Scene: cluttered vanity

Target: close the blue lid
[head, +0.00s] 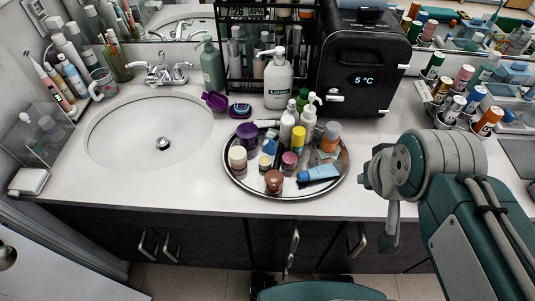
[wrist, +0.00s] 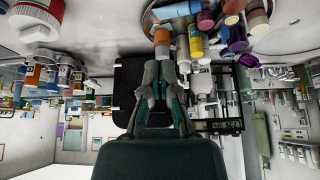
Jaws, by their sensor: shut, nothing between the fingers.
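No lid stands out as plainly blue. A small purple compact (head: 240,110) sits on the counter right of the sink, with a raised purple lid (head: 215,101) at its left; the lid looks open. I cannot tell if this is the lid named. My gripper (wrist: 164,70) is shut and empty in the wrist view, which looks upside down. The orange and grey bottle (wrist: 162,40) appears just beyond its fingertips; I cannot tell the gap. In the head view my arm is at the right, apart from the compact, and the fingertips are not clear.
A round metal tray (head: 232,182) crowded with bottles and jars lies between my arm and the compact. A white pump bottle (head: 278,80) and a black cooler (head: 362,65) stand behind. The sink (head: 150,130) is at left. Bare counter runs along the front edge.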

